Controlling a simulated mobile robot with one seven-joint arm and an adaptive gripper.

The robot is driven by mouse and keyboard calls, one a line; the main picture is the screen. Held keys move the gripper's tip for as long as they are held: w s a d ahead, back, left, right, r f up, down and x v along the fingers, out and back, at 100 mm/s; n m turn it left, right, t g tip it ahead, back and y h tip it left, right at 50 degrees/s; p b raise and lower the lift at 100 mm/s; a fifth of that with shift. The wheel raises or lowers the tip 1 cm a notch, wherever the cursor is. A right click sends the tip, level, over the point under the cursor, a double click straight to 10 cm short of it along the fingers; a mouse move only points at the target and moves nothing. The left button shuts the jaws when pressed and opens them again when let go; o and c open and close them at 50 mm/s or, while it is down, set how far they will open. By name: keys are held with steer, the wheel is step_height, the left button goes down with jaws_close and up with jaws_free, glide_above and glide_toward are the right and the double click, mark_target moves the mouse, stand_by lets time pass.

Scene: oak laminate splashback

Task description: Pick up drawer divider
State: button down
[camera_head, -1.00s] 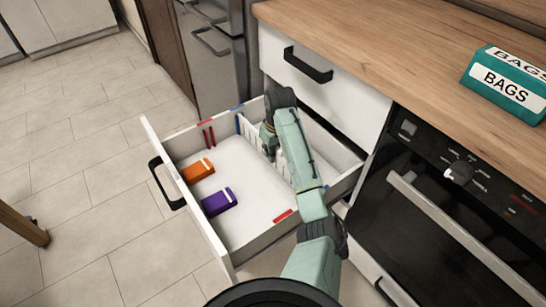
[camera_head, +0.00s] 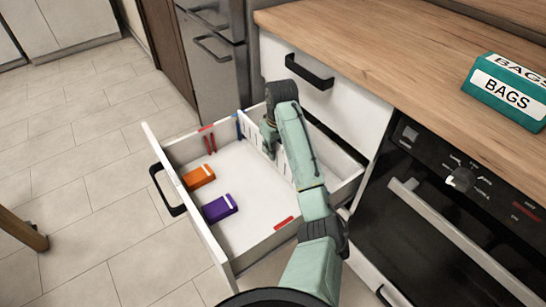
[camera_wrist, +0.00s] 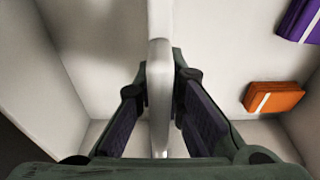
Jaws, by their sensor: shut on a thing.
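The drawer divider (camera_head: 253,131) is a white slotted panel standing upright across the open white drawer (camera_head: 242,257). My arm hides much of it in the head view. In the wrist view the divider (camera_wrist: 159,100) runs as a pale upright strip between my two fingers. My gripper (camera_wrist: 160,84) is shut on it, with one finger on each side. In the head view my gripper (camera_head: 268,140) reaches down into the drawer at the divider, and its fingertips are hidden. I cannot tell whether the divider's lower edge touches the drawer floor.
An orange box (camera_head: 199,176) and a purple box (camera_head: 220,208) lie in the drawer's front part. A closed drawer (camera_head: 335,90) and the wooden counter (camera_head: 400,50) are above. The oven (camera_head: 450,230) stands to the right. A teal BAGS box (camera_head: 505,92) sits on the counter.

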step_height(320, 180, up, 13)
steer(key=p, duration=0.3)
steer(key=shift+r+p, duration=0.2)
steer(key=shift+p, duration=0.2)
step_height(320, 180, up, 2)
steer(key=p, duration=0.2)
steer(key=shift+r+p, duration=0.25)
steer(key=shift+p, duration=0.05)
